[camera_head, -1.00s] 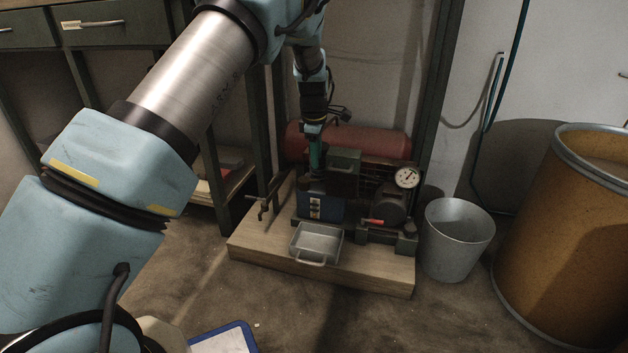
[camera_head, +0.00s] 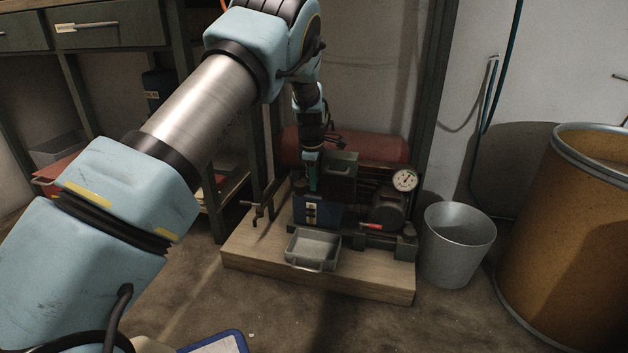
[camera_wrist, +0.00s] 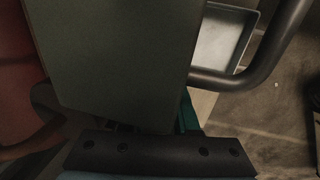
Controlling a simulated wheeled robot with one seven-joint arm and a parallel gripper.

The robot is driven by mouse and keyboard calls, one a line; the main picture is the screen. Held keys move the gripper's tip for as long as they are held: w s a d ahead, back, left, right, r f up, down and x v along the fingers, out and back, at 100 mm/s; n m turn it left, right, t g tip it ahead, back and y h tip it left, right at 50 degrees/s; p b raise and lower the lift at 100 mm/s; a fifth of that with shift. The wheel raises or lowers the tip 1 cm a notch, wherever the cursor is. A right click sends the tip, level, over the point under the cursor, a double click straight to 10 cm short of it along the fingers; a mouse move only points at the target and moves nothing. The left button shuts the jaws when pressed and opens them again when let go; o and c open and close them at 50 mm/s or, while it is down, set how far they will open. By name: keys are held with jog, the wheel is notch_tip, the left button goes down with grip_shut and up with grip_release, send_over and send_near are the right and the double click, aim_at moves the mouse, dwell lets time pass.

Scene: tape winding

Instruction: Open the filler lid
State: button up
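The machine stands on a low wooden platform, with a blue box (camera_head: 318,212) bearing a pale label at its front left. A dark green block or lid (camera_head: 341,170) rises just behind the blue box; I cannot tell for sure how far it is open. My gripper (camera_head: 312,186) points down beside the green part's left side, its teal finger near the top of the blue box. In the wrist view a flat dark green panel (camera_wrist: 115,60) fills much of the picture, close to the gripper. A teal finger (camera_wrist: 187,112) shows partly behind it; the fingertips are hidden.
A grey tray (camera_head: 313,247) sits at the platform's (camera_head: 310,279) front. A gauge (camera_head: 404,180) and a motor with a red part stand right. A red tank (camera_head: 375,146) lies behind. A metal bucket (camera_head: 459,243) and a large brown drum (camera_head: 570,225) stand at right.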

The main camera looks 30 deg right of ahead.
grip_shut()
dwell(1.1)
